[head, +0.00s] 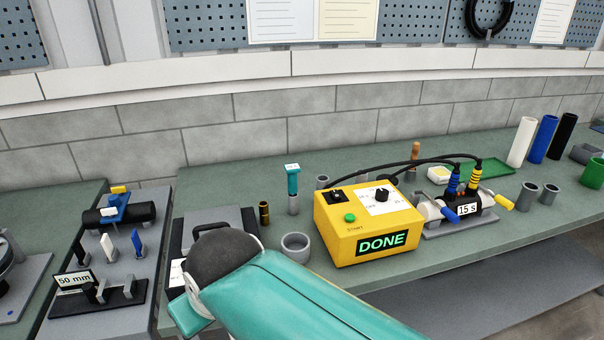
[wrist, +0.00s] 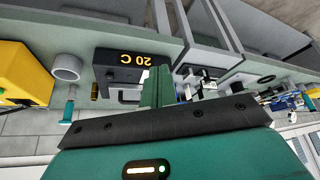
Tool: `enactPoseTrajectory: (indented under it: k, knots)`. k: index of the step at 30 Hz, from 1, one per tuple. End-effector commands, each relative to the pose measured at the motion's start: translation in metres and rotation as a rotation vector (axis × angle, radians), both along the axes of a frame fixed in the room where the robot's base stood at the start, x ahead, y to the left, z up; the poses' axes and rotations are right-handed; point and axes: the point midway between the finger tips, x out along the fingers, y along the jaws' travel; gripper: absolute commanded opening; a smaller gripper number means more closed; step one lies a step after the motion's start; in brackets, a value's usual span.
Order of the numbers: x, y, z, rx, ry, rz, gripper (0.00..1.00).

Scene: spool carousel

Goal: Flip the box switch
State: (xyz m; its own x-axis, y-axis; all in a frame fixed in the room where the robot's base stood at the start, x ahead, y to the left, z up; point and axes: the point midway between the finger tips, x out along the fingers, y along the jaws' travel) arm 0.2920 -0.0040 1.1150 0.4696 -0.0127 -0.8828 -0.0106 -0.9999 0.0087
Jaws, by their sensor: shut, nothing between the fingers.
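The yellow box (head: 368,245) stands on the green bench in the middle of the head view. Its top carries a black switch (head: 338,195) at the back left, a green START button (head: 350,217) and a black knob (head: 382,194). Its front display reads DONE. I cannot tell which way the switch is set. Part of the box shows at the left edge of the wrist view (wrist: 28,78). My gripper (wrist: 157,82) is shut and empty, above the bench to the side of the box, apart from it. My arm hides its fingers in the head view.
A grey cup (head: 296,245) and a teal-handled tool (head: 292,188) stand left of the box. A dark device marked 20 C (wrist: 135,58) lies near my gripper. Black cables run from the box to a 15 s fixture (head: 470,209) on the right.

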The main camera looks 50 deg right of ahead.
Motion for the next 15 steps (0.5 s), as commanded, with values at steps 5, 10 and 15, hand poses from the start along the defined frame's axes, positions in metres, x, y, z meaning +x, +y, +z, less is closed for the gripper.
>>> enactPoseTrajectory:
  k: [5,10,15]
  knots:
    - [0.026,-0.023,0.021,-0.038,0.027,-0.06,0.0]
    - [0.061,-0.059,0.046,-0.077,0.069,-0.131,0.0]
    - [0.094,-0.102,0.066,-0.099,0.11,-0.194,0.0]
